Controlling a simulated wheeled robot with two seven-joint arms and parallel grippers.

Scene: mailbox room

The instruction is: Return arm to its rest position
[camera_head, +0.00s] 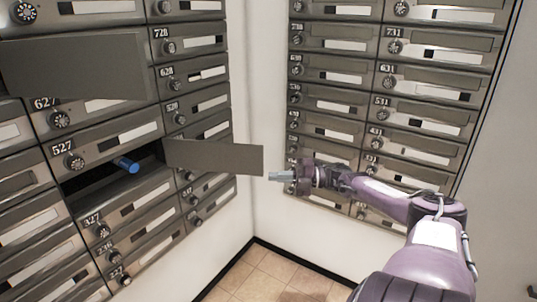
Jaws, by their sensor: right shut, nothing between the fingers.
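My right arm (395,200) is purple and comes in from the lower right, stretched toward the left. My right gripper (272,176) is shut and empty. Its tips point left, at the right end of an open mailbox door (215,156); I cannot tell whether they touch it. The open door sticks out to the right from the left bank of mailboxes. Left of it is an open, dark compartment (88,188) below the box numbered 527, with a blue object (126,165) in its opening. My left gripper is not in view.
Another grey door (75,68) stands open higher up at the left. A second bank of mailboxes (335,105) is on the right wall, behind my right arm. White wall (262,80) separates the banks. Tiled floor (265,275) shows at the bottom.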

